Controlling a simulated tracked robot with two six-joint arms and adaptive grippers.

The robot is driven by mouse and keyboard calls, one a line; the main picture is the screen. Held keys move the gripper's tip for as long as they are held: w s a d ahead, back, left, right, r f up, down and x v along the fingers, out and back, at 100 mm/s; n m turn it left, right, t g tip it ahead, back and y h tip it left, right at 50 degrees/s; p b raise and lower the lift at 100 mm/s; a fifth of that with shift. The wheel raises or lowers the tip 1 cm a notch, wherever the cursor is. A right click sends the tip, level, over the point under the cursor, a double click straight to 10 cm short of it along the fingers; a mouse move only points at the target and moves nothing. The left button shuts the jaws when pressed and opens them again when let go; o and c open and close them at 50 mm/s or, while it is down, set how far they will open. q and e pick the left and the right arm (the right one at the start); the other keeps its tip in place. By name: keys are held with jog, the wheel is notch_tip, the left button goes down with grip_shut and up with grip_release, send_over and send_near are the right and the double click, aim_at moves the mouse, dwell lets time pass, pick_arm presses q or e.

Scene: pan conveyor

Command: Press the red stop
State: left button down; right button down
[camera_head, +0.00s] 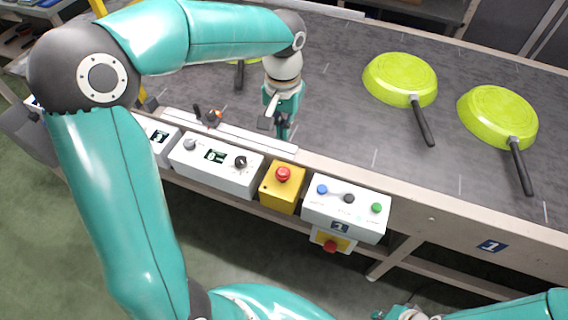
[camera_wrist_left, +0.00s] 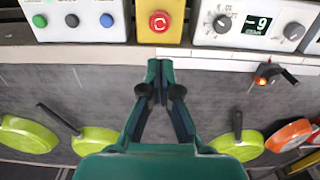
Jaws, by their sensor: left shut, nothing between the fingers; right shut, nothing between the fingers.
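The red stop (camera_head: 283,174) is a round mushroom button on top of a yellow box (camera_head: 281,197) at the conveyor's near edge. In the left wrist view the red stop (camera_wrist_left: 160,21) shows at the top centre. My left gripper (camera_head: 283,136) is shut and empty, pointing down over the conveyor's near side, behind the yellow box and apart from the button. Its closed fingertips (camera_wrist_left: 160,66) show just below the button in the left wrist view. My right gripper (camera_head: 403,313) is shut, partly cut off at the bottom edge of the head view.
A white box with blue, black and green buttons (camera_head: 345,210) stands right of the yellow box; a white dial box (camera_head: 216,166) stands left. A second red knob (camera_head: 331,246) sits lower down. Green pans (camera_head: 400,78) lie on the grey conveyor (camera_head: 335,115). A small orange-and-black part (camera_head: 212,118) stands on the rail.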

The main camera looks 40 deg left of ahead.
aim_at(282, 172)
pick_arm(q)
notch_tip(282, 172, down, 14)
jog(key=shift+s+r+p, duration=0.1)
jog(key=shift+r+p, duration=0.05)
jog(key=shift+p, duration=0.4)
notch_tip(282, 172, down, 2)
jog(key=b, duration=0.2)
jog(key=shift+d+b, duration=0.1)
jog(key=shift+b, duration=0.3)
jog(key=shift+s+f, duration=0.2)
jog(key=shift+s, duration=0.1)
jog(key=r+p, duration=0.1)
jog(key=r, duration=0.1)
jog(key=r+p, duration=0.2)
jog(key=r, duration=0.1)
jog(key=shift+w+r, duration=0.3)
jog(key=shift+w, duration=0.1)
notch_tip(282, 172, up, 10)
jog(key=shift+f+b, duration=0.2)
jog(key=shift+b, duration=0.25)
